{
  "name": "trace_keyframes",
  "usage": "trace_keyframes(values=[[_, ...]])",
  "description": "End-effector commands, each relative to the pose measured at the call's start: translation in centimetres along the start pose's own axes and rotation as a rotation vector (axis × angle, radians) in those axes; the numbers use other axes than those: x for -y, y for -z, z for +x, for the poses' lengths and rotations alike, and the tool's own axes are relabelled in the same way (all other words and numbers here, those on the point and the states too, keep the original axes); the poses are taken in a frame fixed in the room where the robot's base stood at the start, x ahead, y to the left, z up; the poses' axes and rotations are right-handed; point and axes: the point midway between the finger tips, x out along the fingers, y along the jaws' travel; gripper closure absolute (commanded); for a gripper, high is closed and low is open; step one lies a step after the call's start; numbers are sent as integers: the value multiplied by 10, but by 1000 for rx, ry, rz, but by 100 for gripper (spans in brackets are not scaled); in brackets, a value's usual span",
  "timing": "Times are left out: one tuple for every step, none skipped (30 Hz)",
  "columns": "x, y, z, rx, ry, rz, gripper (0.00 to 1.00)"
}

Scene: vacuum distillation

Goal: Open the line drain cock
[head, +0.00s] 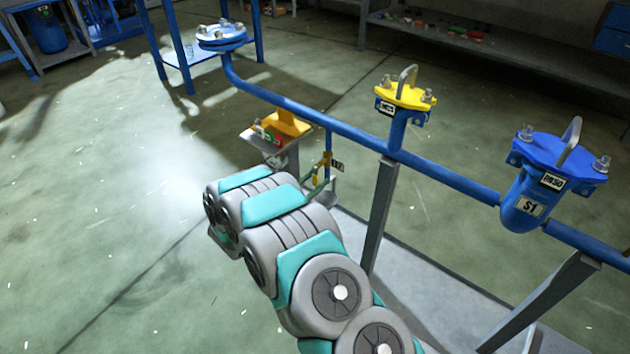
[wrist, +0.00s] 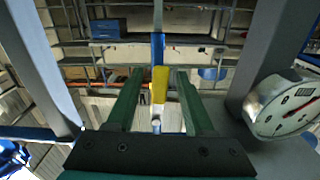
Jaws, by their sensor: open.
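A thin drop line with yellow parts (head: 327,160) and a small black-and-white tag hangs under the blue pipe in the head view, just beyond my arm; it looks like the line drain cock. In the wrist view a vertical blue piece with a yellow handle-like part (wrist: 160,84) below it stands between the fingers, near the middle. My gripper (wrist: 157,76) is open, with one green finger on each side of the yellow part. I cannot tell whether either finger touches it.
A round dial gauge (wrist: 291,106) is close on the right in the wrist view. The blue pipe (head: 300,108) runs across the head view on grey posts (head: 380,215). A yellow-capped fitting (head: 405,95) and blue strainer S1 (head: 549,175) stand along it. Floor at left is clear.

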Motion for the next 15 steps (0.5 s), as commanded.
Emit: trace_keyframes(values=[[0, 0, -2, 0, 1, 0, 48], [1, 0, -4, 0, 1, 0, 48], [1, 0, -7, 0, 2, 0, 48], [1, -1, -11, 0, 3, 0, 48], [1, -1, -15, 0, 2, 0, 48], [1, -1, -20, 0, 2, -1, 48], [1, -1, -26, 0, 3, -1, 48], [1, -1, -31, -1, 4, -1, 48], [1, -1, -37, -1, 4, -1, 48], [1, -1, -42, -1, 4, 0, 48], [1, -1, -47, -1, 3, 0, 48], [1, -1, -53, -1, 4, 0, 48], [2, -1, -57, -1, 5, 0, 48], [1, -1, -60, 0, 4, 0, 48], [1, -1, -65, 0, 3, 1, 48]])
